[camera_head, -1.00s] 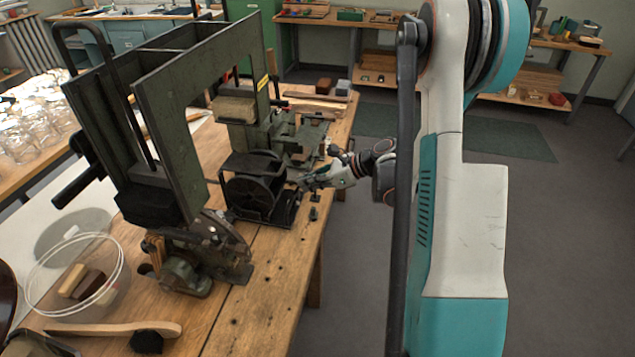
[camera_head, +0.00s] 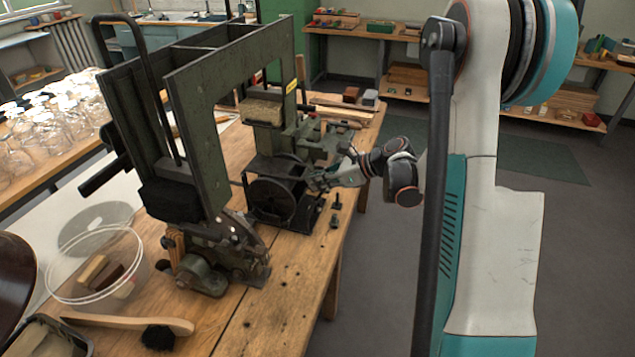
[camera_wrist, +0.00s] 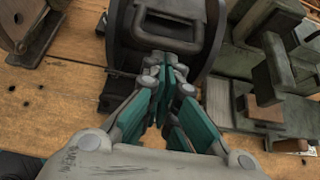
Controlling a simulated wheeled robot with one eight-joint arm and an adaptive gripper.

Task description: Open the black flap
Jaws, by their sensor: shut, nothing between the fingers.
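The black flap (camera_wrist: 168,32) appears to be the dark front piece with a looped handle at the top middle of the wrist view. It belongs to a small black machine with a round drum side (camera_head: 272,200) on the workbench. My gripper (camera_wrist: 165,68) is shut and empty, its fingertips at the lower edge of the looped handle. I cannot tell whether they touch it. In the head view my gripper (camera_head: 316,183) is at the right side of the black machine. The flap itself is hard to make out there.
A tall green metal frame (camera_head: 190,110) stands left of the black machine. A green machine (camera_head: 318,140) stands behind it. A clear bowl (camera_head: 75,270) and a wooden brush (camera_head: 130,322) lie at the front left. Open floor (camera_head: 385,270) lies right of the bench.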

